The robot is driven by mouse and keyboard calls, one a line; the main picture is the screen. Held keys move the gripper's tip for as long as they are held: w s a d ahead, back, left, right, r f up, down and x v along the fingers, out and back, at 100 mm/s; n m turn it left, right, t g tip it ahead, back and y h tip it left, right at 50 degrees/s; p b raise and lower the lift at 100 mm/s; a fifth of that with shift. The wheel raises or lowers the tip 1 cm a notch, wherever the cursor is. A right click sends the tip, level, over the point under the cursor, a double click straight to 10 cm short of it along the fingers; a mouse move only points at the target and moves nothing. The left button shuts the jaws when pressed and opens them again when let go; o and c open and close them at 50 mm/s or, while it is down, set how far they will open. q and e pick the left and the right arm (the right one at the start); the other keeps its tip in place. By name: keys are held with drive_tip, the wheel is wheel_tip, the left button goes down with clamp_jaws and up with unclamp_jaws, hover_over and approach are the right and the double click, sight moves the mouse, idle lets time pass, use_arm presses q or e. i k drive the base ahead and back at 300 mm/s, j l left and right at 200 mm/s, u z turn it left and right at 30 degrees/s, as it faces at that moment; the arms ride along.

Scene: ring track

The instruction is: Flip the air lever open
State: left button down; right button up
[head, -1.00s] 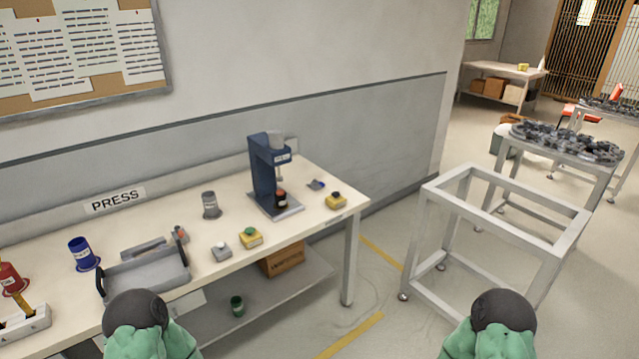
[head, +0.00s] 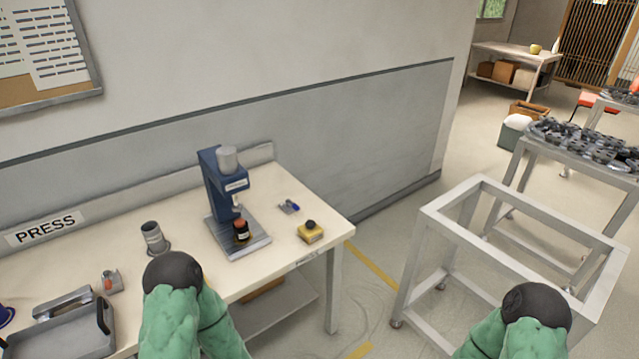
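A small metal fitting with a blue handle (head: 289,207) lies near the back right of the press table, right of the blue press; it looks like the air lever, but it is too small to tell how its handle is set. The blue press (head: 222,180) stands on a grey base plate with a dark, red-topped part (head: 241,230) under its ram. Both of my green-covered arms show at the bottom edge, with dark rounded joints. No fingers of either gripper show in the head view.
The table (head: 190,235) also carries a yellow box with a black button (head: 311,232), a grey cylinder (head: 153,238) and a grey tray (head: 70,335). An empty metal frame stand (head: 520,240) is at the right. Floor shows between table and stand.

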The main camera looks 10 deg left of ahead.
sight(289, 204)
drive_tip(key=i+l+z, duration=0.1)
drive_tip(key=i, duration=0.45)
drive_tip(key=i+l+z, duration=0.1)
drive_tip(key=i, duration=0.4)
